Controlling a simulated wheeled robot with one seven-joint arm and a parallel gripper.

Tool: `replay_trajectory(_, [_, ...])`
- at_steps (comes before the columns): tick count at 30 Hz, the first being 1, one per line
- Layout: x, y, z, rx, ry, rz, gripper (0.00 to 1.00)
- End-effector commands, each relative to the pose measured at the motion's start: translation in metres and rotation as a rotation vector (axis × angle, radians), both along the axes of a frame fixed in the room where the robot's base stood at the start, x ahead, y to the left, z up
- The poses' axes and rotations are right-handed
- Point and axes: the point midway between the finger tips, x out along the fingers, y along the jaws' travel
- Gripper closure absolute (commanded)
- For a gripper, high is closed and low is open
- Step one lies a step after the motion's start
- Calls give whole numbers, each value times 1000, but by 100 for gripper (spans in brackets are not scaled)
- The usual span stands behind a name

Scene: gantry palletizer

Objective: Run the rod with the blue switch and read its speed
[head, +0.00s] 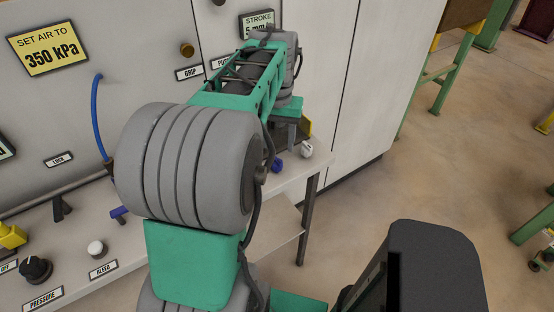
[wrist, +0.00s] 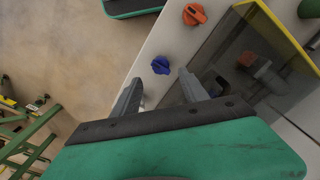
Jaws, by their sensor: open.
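The blue switch (wrist: 160,65) is a small knob on the pale bench top in the wrist view. It also shows in the head view (head: 277,166) beside my arm. My gripper (wrist: 158,77) is open and empty, its two fingers pointing toward the blue switch. The switch appears between and just beyond the fingertips; I cannot tell the height gap. A yellow-framed see-through box (wrist: 290,40) stands right of the fingers, with grey hardware (wrist: 268,76) inside. I cannot tell whether that includes the rod. No speed reading is visible.
An orange knob (wrist: 194,14) sits near the blue switch. A white knob (head: 307,149) is near the bench edge. A sign reads "SET AIR TO 350 kPa" (head: 48,48). A pressure knob (head: 36,269) is at lower left. Open floor (head: 350,215) lies right of the bench.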

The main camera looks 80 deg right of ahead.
Motion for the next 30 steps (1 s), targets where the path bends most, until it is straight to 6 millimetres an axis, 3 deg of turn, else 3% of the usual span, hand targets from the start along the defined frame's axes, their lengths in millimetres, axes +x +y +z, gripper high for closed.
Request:
replay_trajectory(9, [1,1,-56,3,0,2,48])
replay_trajectory(12, [1,1,-67,0,0,2,48])
replay_trajectory(20, [1,1,-71,-2,0,3,48])
replay_trajectory(30, [1,1,-71,-2,0,3,75])
